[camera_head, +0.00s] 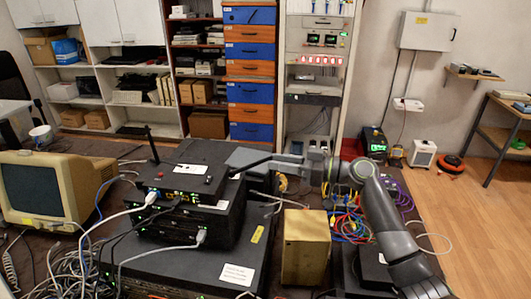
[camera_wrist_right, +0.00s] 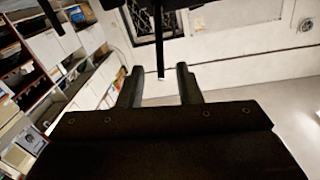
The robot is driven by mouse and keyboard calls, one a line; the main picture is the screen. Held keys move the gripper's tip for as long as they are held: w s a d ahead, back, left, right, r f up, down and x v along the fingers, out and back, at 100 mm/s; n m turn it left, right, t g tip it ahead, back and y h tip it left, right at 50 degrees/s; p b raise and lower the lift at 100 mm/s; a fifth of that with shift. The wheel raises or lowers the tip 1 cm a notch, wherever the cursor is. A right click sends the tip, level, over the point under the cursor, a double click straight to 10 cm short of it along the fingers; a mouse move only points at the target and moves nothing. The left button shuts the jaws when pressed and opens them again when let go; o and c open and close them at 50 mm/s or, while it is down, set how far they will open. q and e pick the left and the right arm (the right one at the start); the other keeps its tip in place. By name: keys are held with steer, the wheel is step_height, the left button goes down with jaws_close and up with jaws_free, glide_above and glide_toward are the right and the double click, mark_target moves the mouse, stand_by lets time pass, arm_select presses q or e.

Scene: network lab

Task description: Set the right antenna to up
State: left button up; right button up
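The black router (camera_head: 183,181) sits on top of a stack of black devices. Its left antenna (camera_head: 152,145) stands upright. Its right antenna (camera_head: 248,166) lies nearly flat, sticking out to the right toward my right gripper (camera_head: 278,164). In the right wrist view the antenna (camera_wrist_right: 160,60) is a thin dark rod with its tip between the two spread fingers of my right gripper (camera_wrist_right: 160,87), with a gap on both sides. My right gripper is open. My left gripper is not in view.
A beige monitor (camera_head: 50,190) and tangled cables (camera_head: 70,265) are at the left. A tan box (camera_head: 305,247) stands right of the stack, below my right arm. A rack (camera_head: 320,60) and shelves stand behind.

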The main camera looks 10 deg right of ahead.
mark_target(265, 160)
steer(key=shift+p+x, duration=0.6)
steer(key=shift+x, duration=1.55)
jaws_close()
